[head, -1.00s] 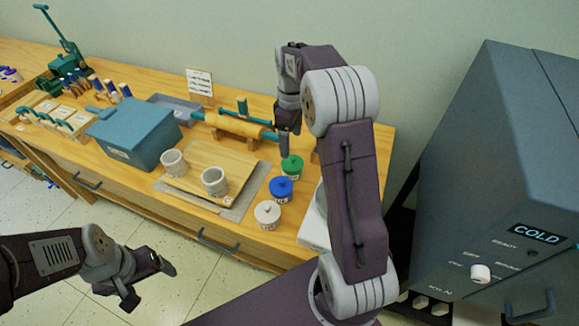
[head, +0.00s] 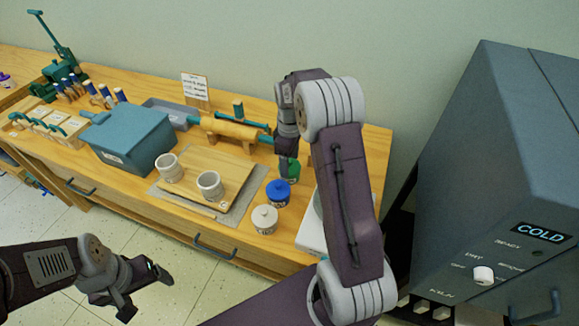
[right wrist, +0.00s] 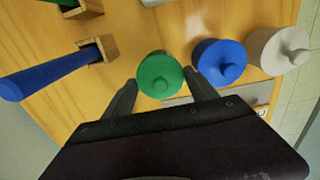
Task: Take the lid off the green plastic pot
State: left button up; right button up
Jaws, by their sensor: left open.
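The green plastic pot (head: 293,173) stands on the wooden table near its right end, partly hidden by my right gripper (head: 285,163) in the head view. In the right wrist view its round green lid with a knob (right wrist: 160,75) lies between the two fingertips of my right gripper (right wrist: 161,78). The fingers are apart, one on each side of the lid, with a slim gap visible on each side. My left gripper (head: 148,288) is open and empty, low over the floor in front of the table.
A blue pot (head: 278,192) stands close beside the green one, and a white pot (head: 265,219) stands beyond it. The kiln (head: 490,180) stands at the right.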

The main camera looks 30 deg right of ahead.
aim_at(291, 161)
jog(key=c, duration=0.5)
jog(key=shift+c, duration=0.2)
jog(key=shift+r, duration=0.35)
jog(key=r, duration=0.3)
jog(key=shift+s+d+r+p, duration=0.2)
jog(key=shift+s+r+p, duration=0.05)
jog(key=shift+r+p, duration=0.15)
jog(key=s+d+r, duration=0.4)
jog(key=s+r, duration=0.2)
jog(key=s, duration=0.4)
jog(key=shift+d+r, duration=0.2)
